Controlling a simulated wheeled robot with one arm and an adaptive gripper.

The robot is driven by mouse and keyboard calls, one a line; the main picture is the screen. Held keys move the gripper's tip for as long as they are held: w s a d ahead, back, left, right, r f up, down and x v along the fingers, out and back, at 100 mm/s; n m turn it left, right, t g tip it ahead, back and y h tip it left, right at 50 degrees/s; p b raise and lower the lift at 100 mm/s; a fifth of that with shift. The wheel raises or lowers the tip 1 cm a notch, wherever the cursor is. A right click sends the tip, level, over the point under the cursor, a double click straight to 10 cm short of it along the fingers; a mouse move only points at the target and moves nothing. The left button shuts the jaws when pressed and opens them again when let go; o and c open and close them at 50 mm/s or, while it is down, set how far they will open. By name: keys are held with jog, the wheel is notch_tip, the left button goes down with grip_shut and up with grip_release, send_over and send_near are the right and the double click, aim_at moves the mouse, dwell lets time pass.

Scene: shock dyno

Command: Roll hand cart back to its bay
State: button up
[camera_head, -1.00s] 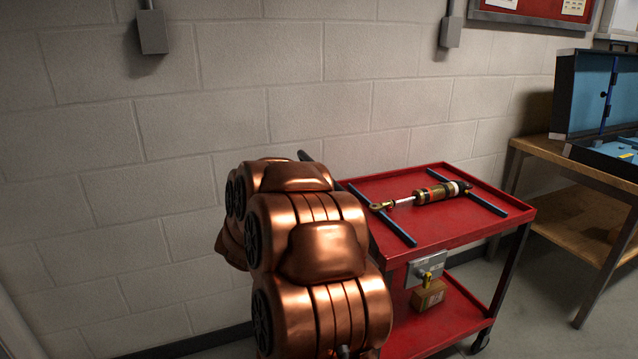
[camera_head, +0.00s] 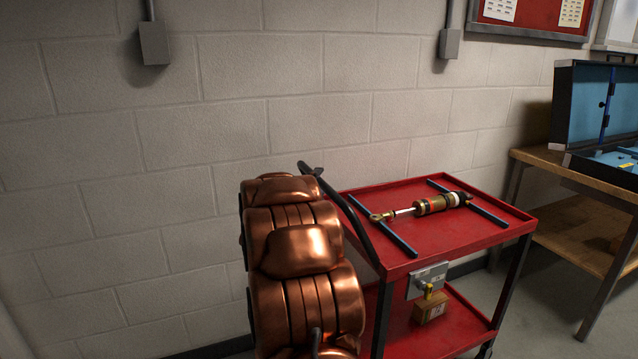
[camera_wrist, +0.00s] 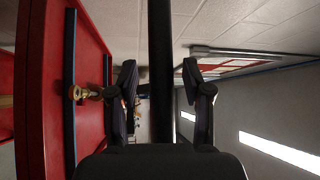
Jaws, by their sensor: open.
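The red hand cart (camera_head: 452,228) stands against the wall, right of my copper arm. Its black handle (camera_head: 352,222) slopes up along the cart's left end. A shock absorber (camera_head: 425,206) lies on its top shelf across two dark blue strips. In the wrist view my gripper (camera_wrist: 160,85) is open, with the handle bar (camera_wrist: 160,40) running between its two fingers. Gaps show on both sides of the bar, and I cannot tell whether either finger touches it. The red cart top (camera_wrist: 92,25) is at the left there. My gripper is not clearly seen in the head view.
A wooden bench (camera_head: 575,170) with an open blue case (camera_head: 592,110) stands at right. The block wall is close behind.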

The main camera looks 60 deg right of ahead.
jog(key=shift+c, duration=0.4)
grip_shut()
dwell(0.4)
